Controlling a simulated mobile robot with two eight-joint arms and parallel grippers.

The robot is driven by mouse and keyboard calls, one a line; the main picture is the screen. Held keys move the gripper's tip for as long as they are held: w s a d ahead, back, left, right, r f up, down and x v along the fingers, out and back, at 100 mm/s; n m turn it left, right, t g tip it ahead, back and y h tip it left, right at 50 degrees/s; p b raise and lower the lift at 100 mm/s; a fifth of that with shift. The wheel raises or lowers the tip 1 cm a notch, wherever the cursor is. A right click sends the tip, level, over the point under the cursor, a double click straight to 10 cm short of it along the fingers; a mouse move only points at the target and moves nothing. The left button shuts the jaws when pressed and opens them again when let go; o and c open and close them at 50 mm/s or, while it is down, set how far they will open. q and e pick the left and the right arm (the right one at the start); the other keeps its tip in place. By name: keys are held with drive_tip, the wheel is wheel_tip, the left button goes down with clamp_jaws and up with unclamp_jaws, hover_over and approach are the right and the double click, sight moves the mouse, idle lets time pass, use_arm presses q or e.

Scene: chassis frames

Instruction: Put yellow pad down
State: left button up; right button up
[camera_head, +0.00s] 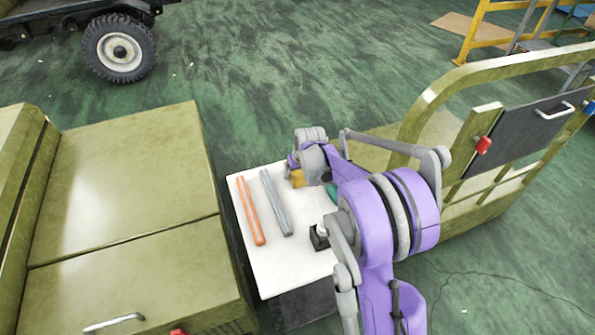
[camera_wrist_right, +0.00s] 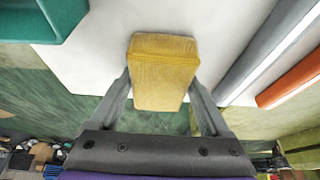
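The yellow pad (camera_wrist_right: 164,75) is a block with a woven-looking surface. In the right wrist view it sits between the two fingers of my right gripper (camera_wrist_right: 162,88), which press against its sides. In the head view a small part of the pad (camera_head: 297,178) shows at the far right edge of the white tabletop (camera_head: 290,262), beside my right gripper (camera_head: 304,172). The pad is over or at the table edge; I cannot tell whether its underside touches the top. My left gripper is not in view.
An orange bar (camera_head: 251,212) and a grey bar (camera_head: 276,203) lie on the table's left half. A black object (camera_head: 319,238) and a teal container (camera_wrist_right: 40,22) are on the right. Olive boxes (camera_head: 120,190) stand left; an olive frame (camera_head: 470,130) stands right.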

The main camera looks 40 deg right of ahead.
drive_tip(key=shift+o, duration=1.4)
drive_tip(key=shift+f, duration=0.15)
drive_tip(key=shift+a+r, duration=0.1)
drive_tip(key=shift+r, duration=0.35)
drive_tip(key=p+v, duration=0.3)
drive_tip(key=v, duration=0.9)
drive_tip(key=s+a+n, duration=0.2)
drive_tip(key=s+a, duration=0.6)
drive_tip(key=a, duration=0.4)
drive_tip(key=s+a+f+n+y, duration=0.1)
drive_tip(key=s+a+f, duration=0.2)
drive_tip(key=s+a, duration=0.7)
drive_tip(key=s, duration=0.4)
drive_tip(key=shift+s+a+f+n, duration=0.3)
drive_tip(key=shift+s+f, duration=0.05)
drive_tip(key=shift+f, duration=0.05)
